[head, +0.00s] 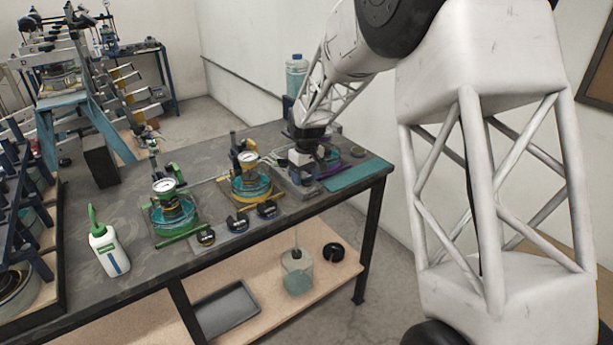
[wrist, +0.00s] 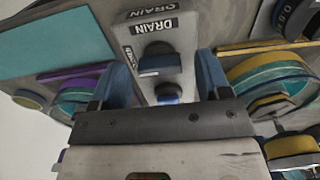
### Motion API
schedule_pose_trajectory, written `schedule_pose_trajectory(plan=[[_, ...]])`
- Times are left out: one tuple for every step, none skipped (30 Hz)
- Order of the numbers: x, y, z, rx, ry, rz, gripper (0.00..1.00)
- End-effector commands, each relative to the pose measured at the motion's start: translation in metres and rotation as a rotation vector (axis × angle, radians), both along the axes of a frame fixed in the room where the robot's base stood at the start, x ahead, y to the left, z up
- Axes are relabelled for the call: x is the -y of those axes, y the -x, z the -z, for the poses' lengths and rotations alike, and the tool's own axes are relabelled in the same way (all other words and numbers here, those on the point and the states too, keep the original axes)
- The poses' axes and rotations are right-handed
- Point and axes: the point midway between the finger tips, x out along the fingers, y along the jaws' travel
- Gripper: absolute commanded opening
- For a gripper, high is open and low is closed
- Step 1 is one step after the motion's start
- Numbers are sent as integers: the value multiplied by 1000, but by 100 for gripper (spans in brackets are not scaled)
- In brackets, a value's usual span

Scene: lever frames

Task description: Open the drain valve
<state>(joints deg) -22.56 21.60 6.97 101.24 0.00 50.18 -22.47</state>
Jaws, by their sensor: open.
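The drain valve shows in the wrist view as a dark blue-grey handle (wrist: 160,64) with a small pale marking on it. It sits on a light grey plate (wrist: 150,35) labelled DRAIN. My gripper (wrist: 165,78) is open, with one blue finger on each side of the handle. I cannot tell whether the fingers touch it. In the head view my gripper (head: 309,146) points down over the far right part of the bench and hides most of the valve.
Green-framed (head: 174,208) and yellow-framed (head: 249,182) gauge units stand left of my gripper on the dark bench (head: 110,290). A purple-framed unit (wrist: 75,88) stands on the valve's other side. A teal mat (head: 357,174) lies at the right end. A white bottle (head: 108,250) stands at the left.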

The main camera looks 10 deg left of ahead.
Motion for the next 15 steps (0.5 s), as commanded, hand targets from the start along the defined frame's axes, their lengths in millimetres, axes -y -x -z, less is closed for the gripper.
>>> schedule_pose_trajectory(plan=[[0,0,2,0,0,0,70],[0,0,3,0,0,0,70],[0,0,3,0,0,0,70],[0,0,3,0,0,0,70],[0,0,4,0,0,0,70],[0,0,4,0,0,0,70],[0,0,4,0,0,0,70],[0,0,4,0,0,0,70],[0,0,3,0,0,0,70],[0,0,3,0,0,0,70],[0,0,3,0,0,0,70],[0,0,3,0,0,0,64],[0,0,3,0,0,0,60],[0,0,3,0,0,0,55],[0,0,3,0,0,0,49]])
